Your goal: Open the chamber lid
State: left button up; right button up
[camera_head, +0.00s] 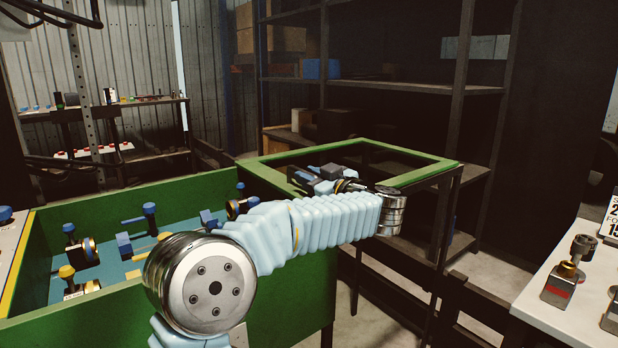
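A green-walled chamber (285,306) stands at the left and centre, with a teal floor (105,262). A green frame (418,176) with a dark middle lies nearly level at its far right end. I take this frame to be the lid, but cannot tell how it is hinged or whether it is latched. My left arm crosses in front of the chamber. My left gripper (306,179) is at the near left part of the green frame, pointing left. Contact with the frame and the finger gap are unclear. My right gripper is out of view.
Several blue and yellow handled fittings (82,250) stand inside the chamber. A white table (540,285) with a metal fitting (563,282) is at the right. Dark shelving (385,85) stands behind. Floor shows between the chamber and the white table, crossed by a dark rail.

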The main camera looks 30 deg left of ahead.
pick_arm(q)
jog(key=shift+o, duration=1.3)
jog(key=shift+d, duration=0.15)
jog(key=b+v, duration=0.1)
jog(key=v, duration=1.2)
jog(key=shift+s+d, duration=0.15)
jog(key=shift+d, duration=0.1)
